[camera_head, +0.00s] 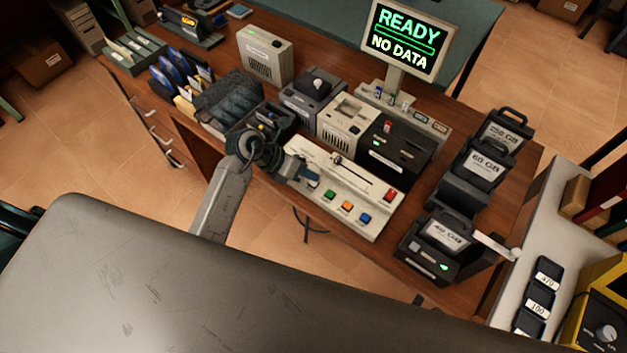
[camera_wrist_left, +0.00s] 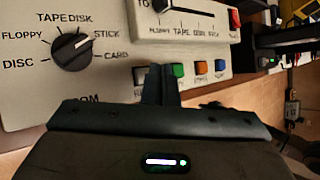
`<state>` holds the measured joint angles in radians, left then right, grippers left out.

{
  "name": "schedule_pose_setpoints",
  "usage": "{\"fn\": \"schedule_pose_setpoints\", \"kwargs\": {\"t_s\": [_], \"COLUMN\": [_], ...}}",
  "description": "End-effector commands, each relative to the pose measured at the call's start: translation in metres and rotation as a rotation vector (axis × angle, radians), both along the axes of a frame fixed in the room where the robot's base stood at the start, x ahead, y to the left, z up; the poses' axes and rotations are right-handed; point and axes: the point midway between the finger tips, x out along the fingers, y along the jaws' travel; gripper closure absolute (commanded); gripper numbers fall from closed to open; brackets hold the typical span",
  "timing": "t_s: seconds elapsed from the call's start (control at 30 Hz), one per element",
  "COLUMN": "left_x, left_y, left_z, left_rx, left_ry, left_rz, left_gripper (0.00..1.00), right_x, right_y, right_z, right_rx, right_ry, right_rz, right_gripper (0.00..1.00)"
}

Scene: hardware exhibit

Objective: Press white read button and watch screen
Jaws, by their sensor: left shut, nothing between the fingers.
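The cream control panel (camera_head: 372,222) lies on the wooden desk, with green (camera_head: 329,195), orange and blue buttons along its front edge. In the left wrist view a white button (camera_wrist_left: 140,76) shows just left of my fingers, left of the green button (camera_wrist_left: 179,70). In the head view my gripper hides the white button. My left gripper (camera_head: 313,181) is shut and empty over the panel's left front part; its fingers also show in the left wrist view (camera_wrist_left: 161,82). I cannot tell whether they touch the white button. The screen (camera_head: 409,40) reads "READY" and "NO DATA". My right gripper is out of view.
A selector dial (camera_wrist_left: 72,52) with media labels is left of the buttons. A red button (camera_head: 390,195) is at the panel's right end. Black drives (camera_head: 398,145) stand behind the panel, and labelled cartridges (camera_head: 480,163) stand to the right. Blue disks (camera_head: 168,84) stand at left.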

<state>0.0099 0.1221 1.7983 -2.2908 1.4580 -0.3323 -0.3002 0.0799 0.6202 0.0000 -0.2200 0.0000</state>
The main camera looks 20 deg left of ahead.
Motion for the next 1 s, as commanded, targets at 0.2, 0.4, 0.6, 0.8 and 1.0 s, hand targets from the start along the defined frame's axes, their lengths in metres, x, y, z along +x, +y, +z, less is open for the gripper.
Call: {"fn": "schedule_pose_setpoints", "kwargs": {"t_s": [0.2, 0.4, 0.6, 0.8, 1.0], "left_x": [0.0, 0.0, 0.0, 0.0, -0.0001], "left_y": [0.0001, 0.0001, 0.0, 0.0, 0.0], "left_z": [-0.0001, -0.0001, 0.0, -0.0003, -0.007], "left_rx": [0.0, 0.0, 0.0, 0.0, 0.0], "left_ry": [0.0, 0.0, 0.0, 0.0, 0.0], "left_rz": [0.0, 0.0, 0.0, 0.0, 0.0], "left_gripper": [1.0, 1.0, 1.0, 1.0, 1.0], "right_x": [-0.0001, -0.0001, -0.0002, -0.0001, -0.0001], "right_y": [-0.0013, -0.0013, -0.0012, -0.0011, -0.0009], "right_z": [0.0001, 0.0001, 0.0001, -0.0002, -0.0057], "right_rx": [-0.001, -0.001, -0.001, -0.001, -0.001], "right_ry": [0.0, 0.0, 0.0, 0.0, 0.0], "right_rz": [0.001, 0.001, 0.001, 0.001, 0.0], "right_gripper": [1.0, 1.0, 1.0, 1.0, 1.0]}}
